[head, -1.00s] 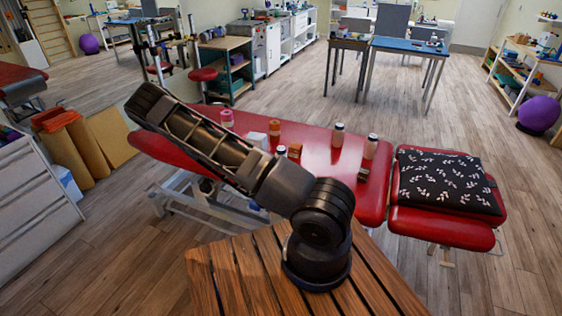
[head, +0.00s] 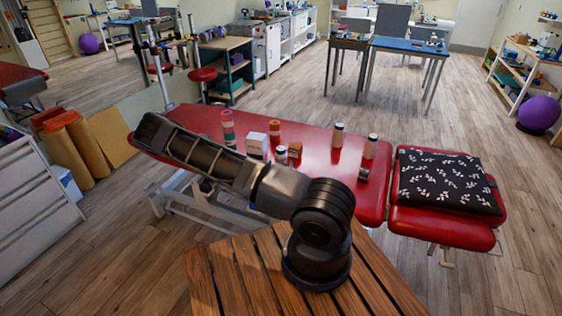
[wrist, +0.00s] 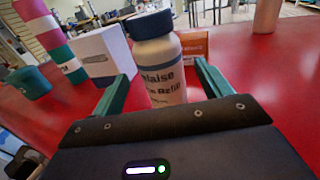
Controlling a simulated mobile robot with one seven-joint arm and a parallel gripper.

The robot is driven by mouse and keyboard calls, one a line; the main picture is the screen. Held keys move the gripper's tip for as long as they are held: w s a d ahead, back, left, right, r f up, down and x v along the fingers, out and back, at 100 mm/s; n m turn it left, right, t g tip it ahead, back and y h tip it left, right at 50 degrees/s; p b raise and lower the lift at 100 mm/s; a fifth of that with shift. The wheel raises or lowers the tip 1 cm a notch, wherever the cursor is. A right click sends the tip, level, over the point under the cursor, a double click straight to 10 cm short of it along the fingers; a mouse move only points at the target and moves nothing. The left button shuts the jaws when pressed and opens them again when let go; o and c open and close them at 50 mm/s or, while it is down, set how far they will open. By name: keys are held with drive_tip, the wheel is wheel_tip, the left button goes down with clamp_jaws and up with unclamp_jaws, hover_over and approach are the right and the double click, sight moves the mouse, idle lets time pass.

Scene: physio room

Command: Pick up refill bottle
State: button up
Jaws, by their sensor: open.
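The refill bottle (wrist: 165,75) stands upright on the red treatment table (wrist: 248,85). It is pale with a dark cap, and part of its label reads "Refill". In the wrist view my gripper (wrist: 161,73) is open, with one green finger to each side of the bottle. Whether either finger touches it I cannot tell. The bottle's base is hidden behind the gripper body. In the head view the bottle (head: 281,155) shows small just beyond my arm, and the gripper is hidden behind the arm.
A white box (wrist: 103,55) and a pink, white and green roll stack (wrist: 45,32) stand left of the bottle. An orange box (wrist: 196,43) is close behind it at right. Two more bottles (head: 338,135) (head: 371,147) and a dark patterned pillow (head: 446,180) lie farther right.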

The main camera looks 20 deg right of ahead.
drive_tip(key=shift+x, duration=2.7)
drive_tip(key=c, duration=1.2)
drive_tip(key=shift+r, duration=0.15)
